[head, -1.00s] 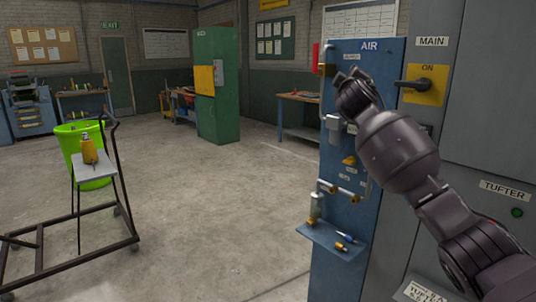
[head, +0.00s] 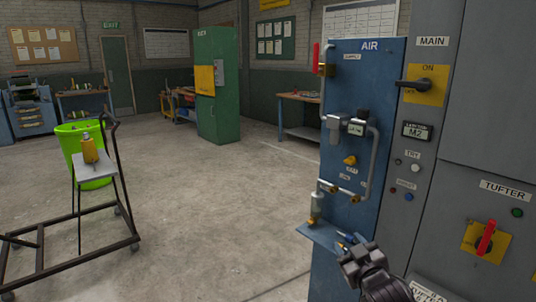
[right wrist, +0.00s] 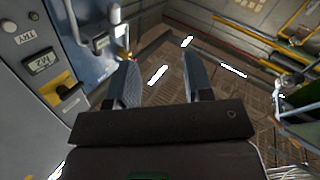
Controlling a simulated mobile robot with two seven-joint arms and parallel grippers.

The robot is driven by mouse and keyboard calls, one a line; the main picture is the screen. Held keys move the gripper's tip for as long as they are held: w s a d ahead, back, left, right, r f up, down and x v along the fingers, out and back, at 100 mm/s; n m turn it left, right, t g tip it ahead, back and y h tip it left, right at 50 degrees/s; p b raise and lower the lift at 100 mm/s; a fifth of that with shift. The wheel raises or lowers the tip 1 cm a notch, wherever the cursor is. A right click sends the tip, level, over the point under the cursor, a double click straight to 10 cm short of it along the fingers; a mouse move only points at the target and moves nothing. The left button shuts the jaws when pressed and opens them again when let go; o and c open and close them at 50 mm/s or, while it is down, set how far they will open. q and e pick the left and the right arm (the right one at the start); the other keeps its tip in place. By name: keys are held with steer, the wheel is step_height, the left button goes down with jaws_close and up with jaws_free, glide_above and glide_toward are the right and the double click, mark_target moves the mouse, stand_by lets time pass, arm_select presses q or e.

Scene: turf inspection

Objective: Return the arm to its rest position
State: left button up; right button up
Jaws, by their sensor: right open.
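My right arm comes in from the bottom edge of the head view. Its gripper (head: 352,254) is low in front of the blue air panel (head: 340,95), by the small shelf (head: 318,236) at its foot. In that view the gripper overlaps the shelf's right end; I cannot tell if they touch. My left gripper is not in view.
A grey cabinet with a yellow MAIN switch plate (head: 426,86) and a red TUFTER switch (head: 486,238) stands right of the panel. A dark cart (head: 78,262) and a green bin (head: 98,178) stand at left. The middle floor (head: 215,210) is clear.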

steer(key=s+d+f+m+g+h, duration=0.1)
steer(key=s+d+f+g, duration=0.1)
steer(key=s+f, duration=0.6)
steer(key=s+d+f+m+g+h, duration=0.1)
steer(key=s+d+f+m+g, duration=0.1)
steer(key=s+f, duration=0.7)
steer(key=s+d+f+m+g+h, duration=0.1)
steer(key=s+f, duration=0.7)
steer(key=s, duration=0.9)
steer(key=d+m+g, duration=0.1)
steer(key=d, duration=0.1)
steer(key=shift+d+f+h, duration=0.3)
steer(key=shift+d+f, duration=0.05)
steer(key=shift+d, duration=0.05)
steer(key=shift+s+d, duration=0.1)
steer(key=shift+s, duration=0.05)
